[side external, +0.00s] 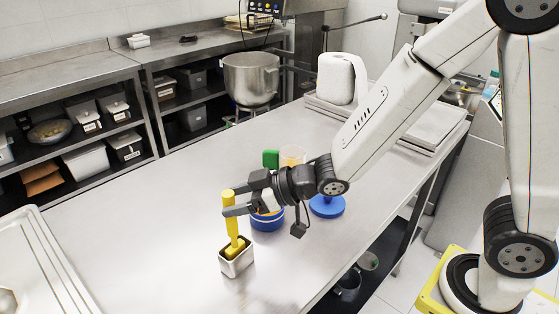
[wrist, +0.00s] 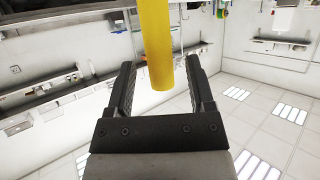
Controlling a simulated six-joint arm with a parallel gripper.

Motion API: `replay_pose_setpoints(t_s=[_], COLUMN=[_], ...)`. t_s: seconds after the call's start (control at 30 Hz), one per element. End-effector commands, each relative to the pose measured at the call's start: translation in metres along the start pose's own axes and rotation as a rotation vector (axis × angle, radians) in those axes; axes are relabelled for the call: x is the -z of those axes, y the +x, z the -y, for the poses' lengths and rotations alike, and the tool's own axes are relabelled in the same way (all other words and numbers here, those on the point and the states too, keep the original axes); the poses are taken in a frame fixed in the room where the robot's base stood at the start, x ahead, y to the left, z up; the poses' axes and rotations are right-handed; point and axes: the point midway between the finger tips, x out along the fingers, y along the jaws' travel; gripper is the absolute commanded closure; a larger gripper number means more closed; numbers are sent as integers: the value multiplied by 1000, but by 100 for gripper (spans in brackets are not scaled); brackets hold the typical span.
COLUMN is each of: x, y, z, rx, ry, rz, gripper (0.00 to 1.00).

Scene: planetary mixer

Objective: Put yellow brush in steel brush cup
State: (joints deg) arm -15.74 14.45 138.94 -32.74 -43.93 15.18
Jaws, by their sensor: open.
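The yellow brush (side external: 233,226) stands nearly upright, leaning slightly, with its lower end inside the steel brush cup (side external: 236,263) on the metal table. My gripper (side external: 232,203) is at the brush's upper handle, its fingers apart on either side of it. In the wrist view the yellow handle (wrist: 157,45) hangs between the open fingers of my gripper (wrist: 161,75), with gaps visible at both sides. The cup is not in the wrist view, and the brush's lower end is hidden by the cup wall.
A blue container (side external: 267,219) stands just behind my gripper, with a green item (side external: 271,158) and a clear cup (side external: 292,156) near it. A blue disc-shaped base (side external: 327,206) is to the right. The table's left middle is clear.

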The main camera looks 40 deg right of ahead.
Motion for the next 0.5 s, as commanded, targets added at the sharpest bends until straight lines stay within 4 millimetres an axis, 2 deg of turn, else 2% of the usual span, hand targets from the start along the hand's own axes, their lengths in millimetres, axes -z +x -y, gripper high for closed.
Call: replay_pose_setpoints(t_s=[0.2,0.5], x=[0,0], y=[-23,-37], z=[0,0], rx=[-2,-1], ry=[1,0], rz=[-2,0], gripper=[31,31])
